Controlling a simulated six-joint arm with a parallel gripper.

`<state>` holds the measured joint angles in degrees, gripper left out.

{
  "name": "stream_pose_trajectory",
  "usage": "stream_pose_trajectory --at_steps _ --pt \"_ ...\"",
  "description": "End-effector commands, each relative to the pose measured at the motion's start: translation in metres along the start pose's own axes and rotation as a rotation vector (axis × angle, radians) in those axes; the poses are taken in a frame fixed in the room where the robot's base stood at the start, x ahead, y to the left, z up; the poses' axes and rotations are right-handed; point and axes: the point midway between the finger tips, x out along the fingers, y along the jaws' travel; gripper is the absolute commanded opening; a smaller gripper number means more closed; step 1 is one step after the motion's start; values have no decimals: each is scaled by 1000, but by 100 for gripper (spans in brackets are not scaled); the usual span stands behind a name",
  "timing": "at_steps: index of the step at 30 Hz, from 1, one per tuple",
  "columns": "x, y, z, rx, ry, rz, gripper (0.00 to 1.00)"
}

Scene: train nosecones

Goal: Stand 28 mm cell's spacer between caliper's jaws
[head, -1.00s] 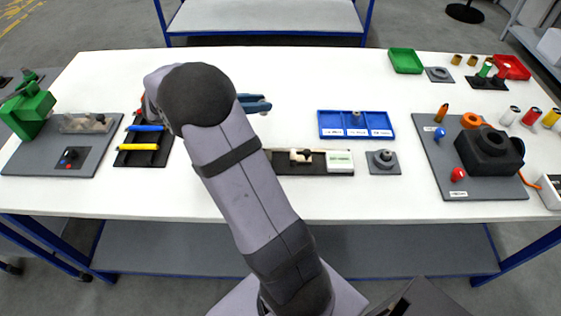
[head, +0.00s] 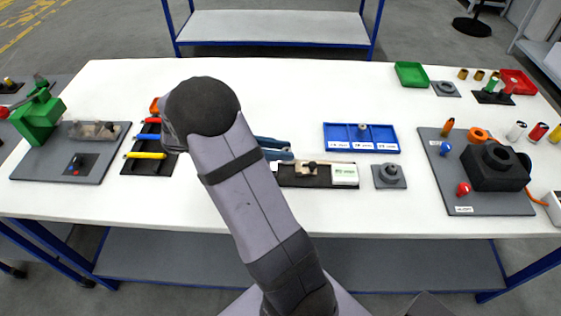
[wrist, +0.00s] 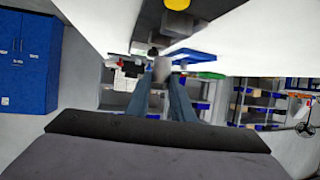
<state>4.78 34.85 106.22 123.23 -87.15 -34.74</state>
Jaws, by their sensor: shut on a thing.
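My gripper (head: 288,152) shows at the right of my arm in the head view, its bluish fingers lying level and pointing right, close behind the caliper. In the wrist view, its fingers (wrist: 161,98) are shut on a small pale grey spacer (wrist: 161,69). The caliper (head: 318,180) lies on a dark base with a white-and-green display block at its right end; my arm and fingers cover its left part. The gap between its jaws is not clear. The blue tray (head: 328,149) has labelled compartments, and a grey spacer (head: 362,127) stands in its middle one.
A grey plate (head: 389,184) with a round part sits right of the caliper. A large board with a black block (head: 495,168) and coloured knobs is farther right. A rack of coloured tools (head: 146,155) and a green fixture (head: 40,118) are left. The back middle is clear.

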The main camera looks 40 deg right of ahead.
Motion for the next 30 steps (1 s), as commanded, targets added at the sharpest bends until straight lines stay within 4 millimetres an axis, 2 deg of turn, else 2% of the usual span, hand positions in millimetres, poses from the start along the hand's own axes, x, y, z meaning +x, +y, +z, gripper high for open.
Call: stream_pose_trajectory --at_steps 10,18,30 --pt "6 0 14 -1 1 -1 0" --pt "17 0 40 -2 1 -1 0" --pt "19 0 45 1 0 -1 0"
